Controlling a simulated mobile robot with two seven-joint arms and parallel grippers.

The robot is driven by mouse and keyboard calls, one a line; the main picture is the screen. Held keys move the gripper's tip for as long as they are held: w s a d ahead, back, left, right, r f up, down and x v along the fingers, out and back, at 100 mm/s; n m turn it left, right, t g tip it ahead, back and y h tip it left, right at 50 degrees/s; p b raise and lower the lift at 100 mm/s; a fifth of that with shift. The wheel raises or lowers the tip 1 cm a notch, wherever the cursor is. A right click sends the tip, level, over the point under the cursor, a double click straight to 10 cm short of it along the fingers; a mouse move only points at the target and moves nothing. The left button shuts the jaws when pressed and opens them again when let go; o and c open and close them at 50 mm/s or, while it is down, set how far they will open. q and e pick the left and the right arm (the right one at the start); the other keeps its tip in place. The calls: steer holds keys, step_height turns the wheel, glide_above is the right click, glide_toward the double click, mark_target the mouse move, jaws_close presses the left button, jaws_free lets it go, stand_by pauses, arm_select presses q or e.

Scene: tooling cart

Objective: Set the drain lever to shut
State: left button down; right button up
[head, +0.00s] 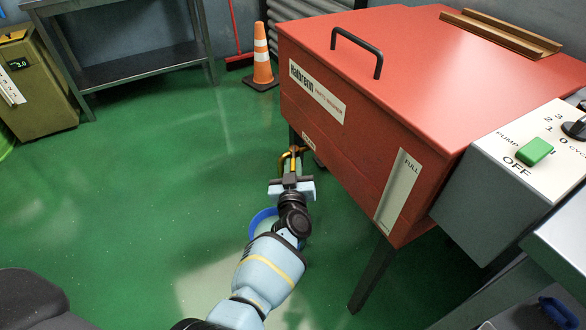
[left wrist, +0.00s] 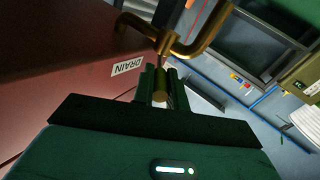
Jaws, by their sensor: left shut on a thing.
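The drain valve is a brass pipe (head: 283,157) under the left end of the red parts washer (head: 330,150). In the left wrist view its bent brass pipe (left wrist: 203,36) passes just beyond my fingertips, beside a white DRAIN label (left wrist: 127,65). My left gripper (head: 291,170) is at the valve and shut on the drain lever (left wrist: 160,88), a brass piece between its two dark green fingers (left wrist: 160,80). The fingers hide part of the lever, so I cannot tell its exact setting. My right gripper is not in view.
A blue-rimmed bucket (head: 258,218) stands on the green floor below the valve, partly behind my left arm. A washer leg (head: 372,278) and the grey control box (head: 470,215) are to the right. An orange cone (head: 262,62) stands behind.

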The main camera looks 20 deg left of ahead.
arm_select(q)
steer(key=shift+d, duration=0.1)
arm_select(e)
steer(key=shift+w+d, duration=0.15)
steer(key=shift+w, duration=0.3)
arm_select(q)
steer(key=c, duration=1.4)
jaws_free()
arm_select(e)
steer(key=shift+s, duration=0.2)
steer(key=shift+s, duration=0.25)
arm_select(q)
steer(key=shift+s, duration=0.15)
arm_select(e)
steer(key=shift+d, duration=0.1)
